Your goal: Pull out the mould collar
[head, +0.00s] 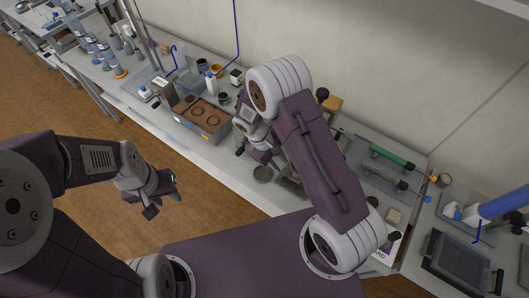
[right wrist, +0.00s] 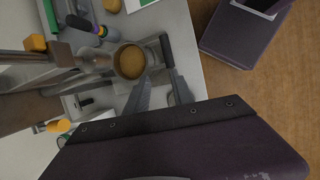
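In the right wrist view, a round metal-rimmed cylinder (right wrist: 131,62) with a brown fill stands on the bench. It may be the mould with its collar; I cannot tell where one ends and the other starts. My right gripper (right wrist: 160,88) has its two grey fingers apart, with nothing clearly between them, just beside and below the cylinder in that view. In the head view, my right gripper (head: 258,152) hangs over the bench, partly hidden by my own arm. My left gripper (head: 164,200) is open and empty over the floor in front of the bench.
Metal apparatus stands left of the cylinder in the right wrist view. In the head view, a grey box with brown soil (head: 203,117) is left of my right gripper. A green-handled tool (head: 392,156) lies on a tray to the right. The bench's front edge is close.

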